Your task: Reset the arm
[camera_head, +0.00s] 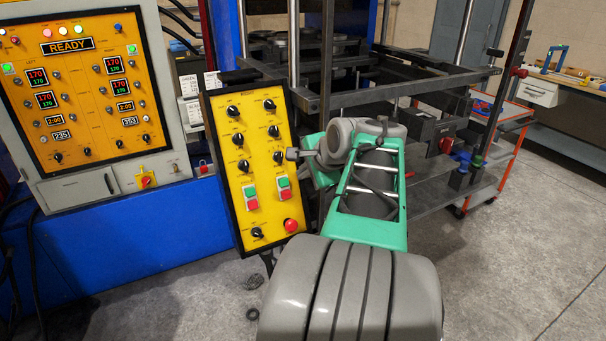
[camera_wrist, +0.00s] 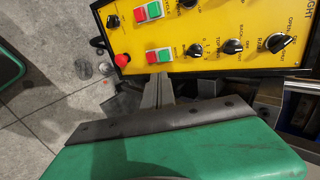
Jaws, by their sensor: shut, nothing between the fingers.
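My gripper (camera_wrist: 160,84) is shut and empty in the wrist view, its fingers together in front of the dark bar and green housing. The fingertips appear just below the green and red buttons of a yellow control panel (camera_wrist: 200,48); I cannot tell whether they touch it. In the head view my green and grey arm reaches forward and is bent, with its grey wrist just right of the same yellow panel (camera_head: 262,118). The gripper end there is small and partly hidden by the arm. The panel has black knobs, green and red buttons and a red stop button (camera_head: 291,225).
A larger cabinet (camera_head: 100,190) with a "READY" display stands at left on a blue base. The dark press frame (camera_head: 350,97) is behind the arm. An orange-red cart (camera_head: 508,150) and a workbench (camera_head: 575,75) are at right. The floor at right is clear.

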